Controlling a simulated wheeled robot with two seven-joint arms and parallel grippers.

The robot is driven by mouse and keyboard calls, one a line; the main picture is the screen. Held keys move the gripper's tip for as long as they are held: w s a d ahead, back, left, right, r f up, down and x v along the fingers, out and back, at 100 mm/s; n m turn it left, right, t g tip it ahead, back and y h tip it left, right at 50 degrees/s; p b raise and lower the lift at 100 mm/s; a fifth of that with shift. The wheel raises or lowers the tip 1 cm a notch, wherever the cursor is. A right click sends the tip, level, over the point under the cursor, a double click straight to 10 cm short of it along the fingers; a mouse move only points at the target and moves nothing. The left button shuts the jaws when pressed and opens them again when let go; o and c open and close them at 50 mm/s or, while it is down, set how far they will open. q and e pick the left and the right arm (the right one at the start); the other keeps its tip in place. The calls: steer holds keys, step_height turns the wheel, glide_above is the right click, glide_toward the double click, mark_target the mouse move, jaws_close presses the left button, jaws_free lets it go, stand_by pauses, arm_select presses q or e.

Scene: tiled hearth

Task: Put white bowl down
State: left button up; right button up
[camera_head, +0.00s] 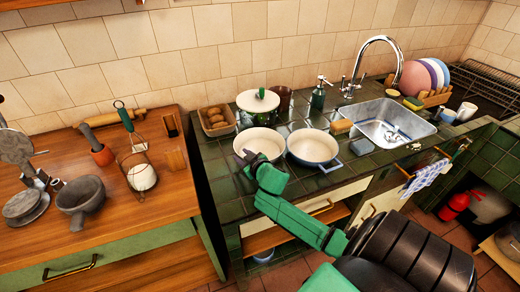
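A white bowl (259,139) is at the front left of the dark green tiled counter (223,180). My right gripper (251,159) is at the bowl's near rim, and my green arm comes in from the lower right. The gripper's end covers part of the near rim, and the fingertips are too small to tell whether they are shut on it. I cannot tell whether the bowl rests on the tiles or is slightly above them. A second pale bowl (312,146) with a bluish outside stands just to the right. My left gripper is not in view.
Behind the bowls are a lidded pot (258,103), a basket of brown items (216,119) and a soap bottle (318,95). A sponge (341,126) lies left of the sink (390,123). A wooden worktop (125,215) with mortar and utensils is at left, beyond a gap.

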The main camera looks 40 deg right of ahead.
mark_target(240, 156)
steer(key=x, duration=0.3)
steer(key=shift+a+f, duration=0.1)
steer(key=shift+a, duration=0.05)
steer(key=shift+s, duration=0.2)
jaws_close()
stand_by(0.9)
